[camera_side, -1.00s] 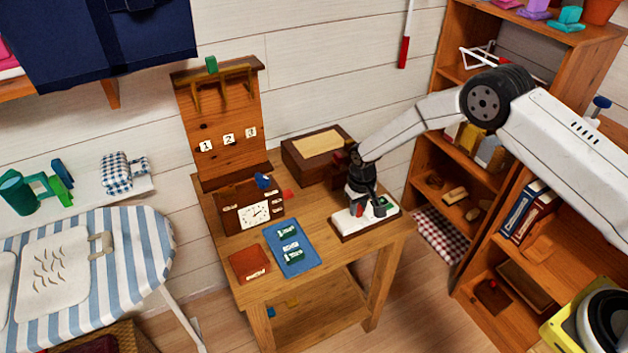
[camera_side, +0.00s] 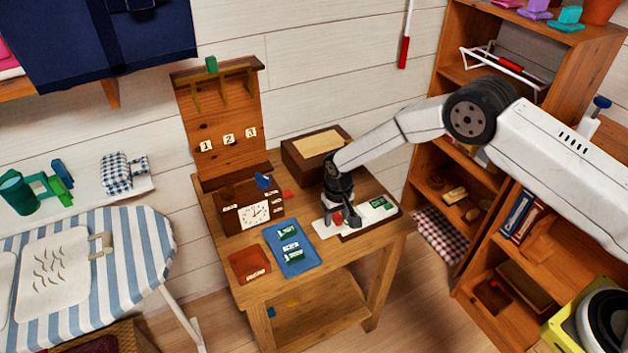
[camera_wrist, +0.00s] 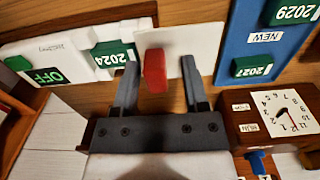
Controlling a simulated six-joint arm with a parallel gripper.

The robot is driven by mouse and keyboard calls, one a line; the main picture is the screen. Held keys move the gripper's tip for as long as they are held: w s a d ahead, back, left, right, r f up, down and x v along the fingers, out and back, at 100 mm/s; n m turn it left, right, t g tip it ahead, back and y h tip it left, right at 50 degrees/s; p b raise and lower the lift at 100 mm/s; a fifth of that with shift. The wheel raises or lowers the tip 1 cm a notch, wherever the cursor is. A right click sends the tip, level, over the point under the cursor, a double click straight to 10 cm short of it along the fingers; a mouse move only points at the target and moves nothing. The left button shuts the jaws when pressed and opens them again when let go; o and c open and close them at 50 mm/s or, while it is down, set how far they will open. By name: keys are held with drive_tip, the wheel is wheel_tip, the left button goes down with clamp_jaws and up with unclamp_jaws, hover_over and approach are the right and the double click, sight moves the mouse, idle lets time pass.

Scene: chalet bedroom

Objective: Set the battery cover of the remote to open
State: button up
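The remote is a white body on a dark wooden base (camera_side: 372,229), at the table's right; it also shows in the wrist view (camera_wrist: 75,48). Its white battery cover (camera_wrist: 195,45) with a red tab (camera_wrist: 155,71) is slid aside, past the base's left end in the side view (camera_side: 322,231). A green battery marked 2024 (camera_wrist: 113,55) shows uncovered in the remote, beside the cover. A green OFF piece (camera_wrist: 44,77) is at the remote's far end. My gripper (camera_wrist: 160,68) is open, with one finger each side of the red tab and visible gaps.
A blue tray (camera_side: 297,268) marked NEW holds green batteries, left of the remote. A red tray (camera_side: 250,264), a clock box (camera_side: 240,213), and a wooden box (camera_side: 296,164) also stand on the table. An upright pegboard (camera_side: 222,120) rises behind.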

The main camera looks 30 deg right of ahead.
sight(339, 215)
drive_tip(key=shift+r, duration=0.1)
idle(0.3)
drive_tip(key=shift+r, duration=3.8)
drive_tip(key=shift+s+d+r, duration=0.1)
drive_tip(key=shift+d+r, duration=0.15)
drive_tip(key=shift+r, duration=0.1)
drive_tip(key=s+d+r+t, duration=0.1)
drive_tip(key=s+d+r, duration=0.3)
drive_tip(key=s, duration=0.4)
drive_tip(key=s+d+r, duration=0.5)
drive_tip(key=s, duration=0.3)
drive_tip(key=s+d+r+t, duration=0.1)
drive_tip(key=s+d+r, duration=0.3)
drive_tip(key=s, duration=0.5)
drive_tip(key=shift+d+r+t, duration=0.25)
drive_tip(key=shift+r+t, duration=0.05)
drive_tip(key=shift+r, duration=0.2)
